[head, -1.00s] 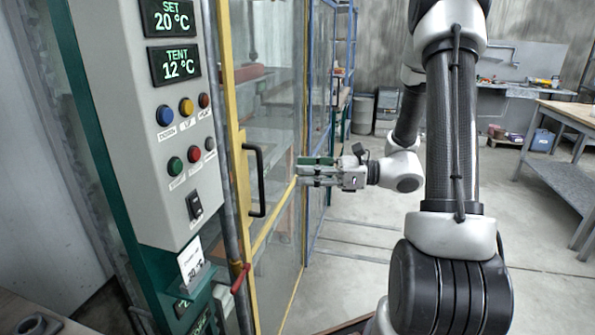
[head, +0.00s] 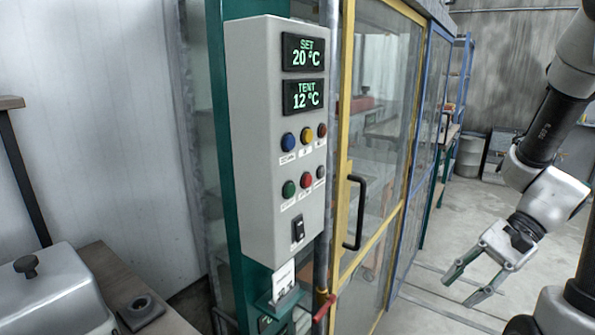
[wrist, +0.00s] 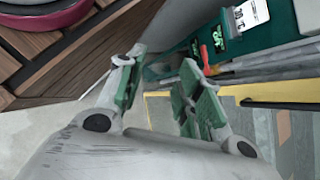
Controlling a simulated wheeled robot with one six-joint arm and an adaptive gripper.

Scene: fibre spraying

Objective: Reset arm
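My gripper (head: 468,288) is at the lower right of the head view, pointing down and to the left over bare floor. Its two fingers with green pads are spread apart, with nothing between them. In the wrist view the open fingers (wrist: 158,95) also show empty. My gripper is apart from the yellow-framed glass door (head: 393,228) and its black handle (head: 356,212). The grey control box (head: 262,150) stands left of the door; its displays read SET 20 °C and TENT 12 °C.
A red lever (head: 325,306) and a white tag (head: 284,277) sit below the control box. A wooden bench (head: 110,268) with a metal case (head: 55,295) is at the lower left. A dark red round object (wrist: 45,12) lies on wooden slats.

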